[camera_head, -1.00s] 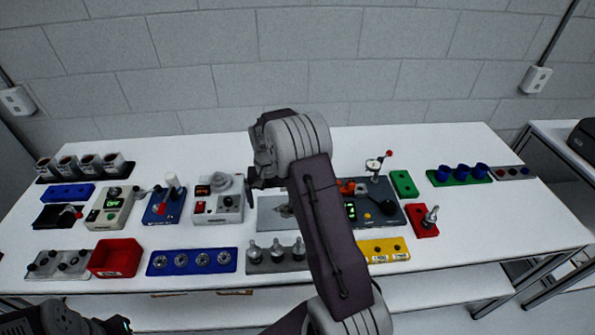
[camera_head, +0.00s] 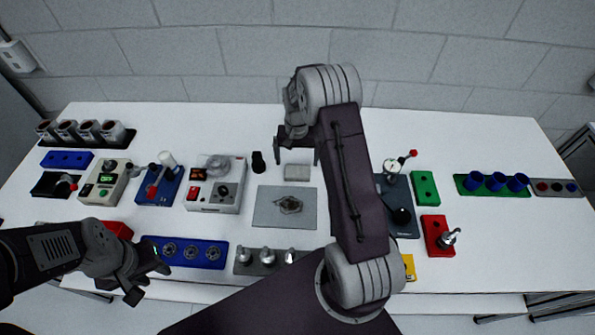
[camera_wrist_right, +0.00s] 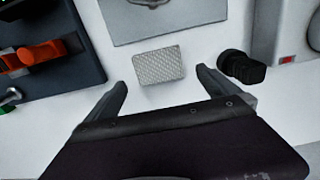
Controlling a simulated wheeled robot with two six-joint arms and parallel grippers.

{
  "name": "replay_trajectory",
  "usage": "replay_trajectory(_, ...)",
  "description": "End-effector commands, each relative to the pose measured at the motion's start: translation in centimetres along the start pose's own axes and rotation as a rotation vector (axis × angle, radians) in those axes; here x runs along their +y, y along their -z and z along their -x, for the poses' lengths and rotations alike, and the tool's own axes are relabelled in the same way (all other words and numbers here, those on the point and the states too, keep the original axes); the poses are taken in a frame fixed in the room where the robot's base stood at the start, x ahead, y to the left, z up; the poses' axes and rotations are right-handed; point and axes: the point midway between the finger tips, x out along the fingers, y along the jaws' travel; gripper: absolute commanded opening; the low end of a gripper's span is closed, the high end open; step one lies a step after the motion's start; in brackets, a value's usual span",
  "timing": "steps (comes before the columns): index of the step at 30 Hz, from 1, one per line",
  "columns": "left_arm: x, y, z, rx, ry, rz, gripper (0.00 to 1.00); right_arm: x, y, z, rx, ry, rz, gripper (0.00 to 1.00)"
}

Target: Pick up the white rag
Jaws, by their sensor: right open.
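The white rag (camera_head: 297,173) is a small pale textured rectangle lying flat on the white table, just behind a grey plate. In the right wrist view the rag (camera_wrist_right: 160,65) lies ahead of the open jaws, near the line between their tips. My right gripper (camera_head: 297,158) is open and empty, pointing down over the rag area; in its wrist view its fingers (camera_wrist_right: 160,82) stand on either side, apart from the rag. My left gripper (camera_head: 150,282) is at the table's front left edge, its fingers apart with nothing seen between them.
The grey plate (camera_head: 262,207) with a metal part lies in front of the rag. A black knob-like object (camera_head: 258,162) stands left of the rag, and a white control box (camera_head: 228,200) further left. A dark dial-gauge base (camera_head: 405,222) is to the right, partly behind my right arm.

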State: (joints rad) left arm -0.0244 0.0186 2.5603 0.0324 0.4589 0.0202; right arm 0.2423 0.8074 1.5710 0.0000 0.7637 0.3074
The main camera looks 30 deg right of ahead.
Motion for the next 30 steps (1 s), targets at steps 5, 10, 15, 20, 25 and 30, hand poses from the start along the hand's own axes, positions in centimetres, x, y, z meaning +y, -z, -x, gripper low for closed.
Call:
replay_trajectory(5,0.0,0.1,0.9,0.0,0.0,0.0,0.36,0.1,-0.4,-1.7,-0.006,-0.002,0.0,1.0)
replay_trajectory(10,0.0,0.2,1.4,0.0,0.0,0.0,0.36,0.1,-0.5,-4.6,-0.002,-0.001,0.0,1.0)
replay_trajectory(15,0.0,0.1,1.4,0.0,0.0,0.0,0.36,0.0,-0.4,-5.2,0.001,0.0,0.0,1.0)
replay_trajectory(20,0.0,0.1,1.4,0.0,0.0,0.0,0.36,0.0,-0.4,-5.2,0.001,0.0,0.0,0.83)
replay_trajectory(25,0.0,0.1,1.4,0.0,0.0,0.0,0.36,0.0,-0.4,-5.2,0.001,0.0,0.0,0.43)
replay_trajectory(30,0.0,0.1,1.4,0.0,0.0,0.0,0.36,0.0,-0.4,-5.2,0.001,0.0,0.0,0.43)
